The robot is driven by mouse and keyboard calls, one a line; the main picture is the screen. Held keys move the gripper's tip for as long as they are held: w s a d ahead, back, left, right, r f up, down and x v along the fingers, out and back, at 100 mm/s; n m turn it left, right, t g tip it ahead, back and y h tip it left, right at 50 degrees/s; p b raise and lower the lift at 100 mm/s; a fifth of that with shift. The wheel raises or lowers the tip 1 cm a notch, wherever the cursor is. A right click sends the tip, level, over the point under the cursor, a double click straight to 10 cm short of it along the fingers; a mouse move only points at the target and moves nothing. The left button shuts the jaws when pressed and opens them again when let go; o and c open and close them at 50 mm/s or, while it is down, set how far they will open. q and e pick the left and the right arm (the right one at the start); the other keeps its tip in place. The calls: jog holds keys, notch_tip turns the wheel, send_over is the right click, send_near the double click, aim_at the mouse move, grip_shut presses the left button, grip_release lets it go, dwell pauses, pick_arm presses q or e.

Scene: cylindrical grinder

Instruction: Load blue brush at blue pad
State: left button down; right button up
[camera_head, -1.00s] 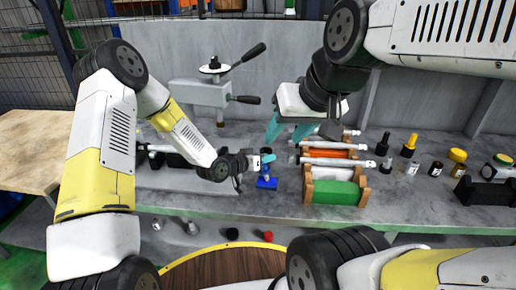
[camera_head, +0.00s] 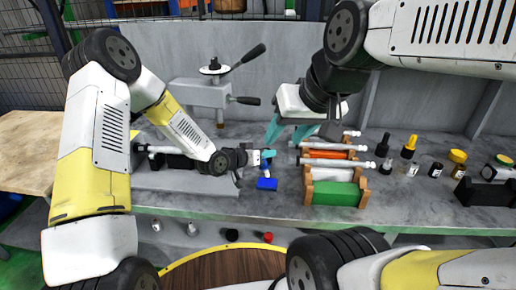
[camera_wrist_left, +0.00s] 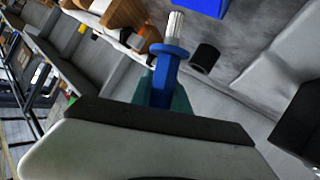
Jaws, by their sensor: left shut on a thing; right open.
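The blue brush (camera_wrist_left: 166,68) has a blue handle with a collar and pale bristles at its tip. My left gripper (camera_head: 265,158) is shut on its handle, and the bristles point away from the gripper. In the head view the blue brush (camera_head: 266,170) is small and partly hidden by the fingers. The blue pad (camera_head: 267,184) lies on the bench just below the brush; its corner also shows at the top of the left wrist view (camera_wrist_left: 208,5). Whether the brush touches the pad cannot be told. My right gripper (camera_head: 288,132) is open and empty above the rack.
A wooden rack (camera_head: 309,187) with white-ended rollers and a green block (camera_head: 335,193) stands right of the pad. A black cylinder (camera_wrist_left: 204,58) stands near the brush. Bottles (camera_head: 410,146) stand at the right. A grinder (camera_head: 205,92) stands behind my left arm.

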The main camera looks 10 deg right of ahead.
pick_arm(q)
jog(key=shift+r, duration=2.15)
